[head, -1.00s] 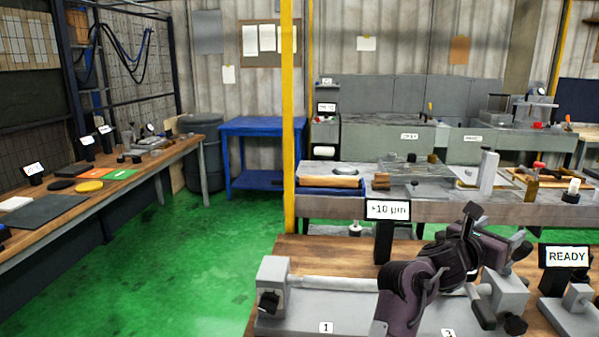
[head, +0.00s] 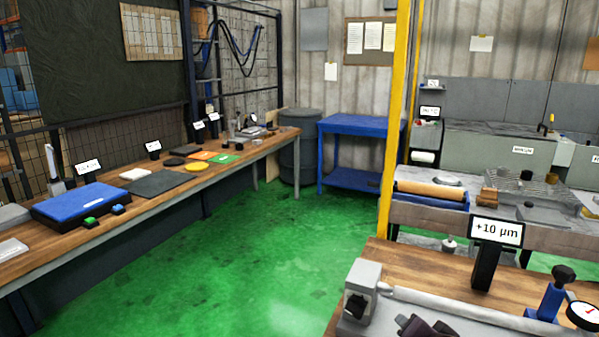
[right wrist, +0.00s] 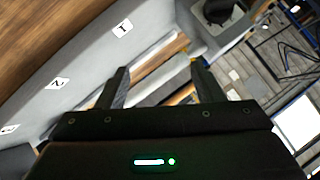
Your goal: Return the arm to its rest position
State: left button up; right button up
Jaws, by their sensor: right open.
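My right gripper (right wrist: 164,86) shows in the right wrist view with its two dark fingers apart and nothing held between them. Beyond the fingers lies a pale grey bar, and the long grey fixture (right wrist: 85,62) with number labels runs along the left. In the head view only a dark piece of my right arm (head: 424,327) shows at the bottom edge, in front of the fixture (head: 362,285) and its grey bar (head: 470,312). The gripper itself is out of the head view. My left gripper is in neither view.
A "+10 µm" display (head: 496,233) and a dial gauge (head: 584,315) on a blue stand are on the wooden bench. A long workbench (head: 150,215) with a blue case (head: 80,203) runs along the left. The green floor (head: 270,265) between is clear.

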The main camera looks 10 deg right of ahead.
jog(key=s+a+f+n+g+y, duration=0.3)
jog(key=s+a+f+n+g, duration=0.4)
jog(key=s+a+f+n, duration=0.55)
jog(key=s+f+g+b, duration=0.1)
jog(key=s+f, duration=0.2)
jog(key=f, duration=1.3)
jog(key=s+f+b, duration=0.1)
jog(key=s+f, duration=0.2)
jog(key=f, duration=1.4)
jog(key=s+d+f+n+g+b, duration=0.1)
jog(key=s+d+f, duration=0.2)
jog(key=s+f, duration=1.4)
jog(key=shift+s+f+g, duration=0.15)
jog(key=shift+s+g, duration=0.15)
jog(key=shift+s, duration=0.45)
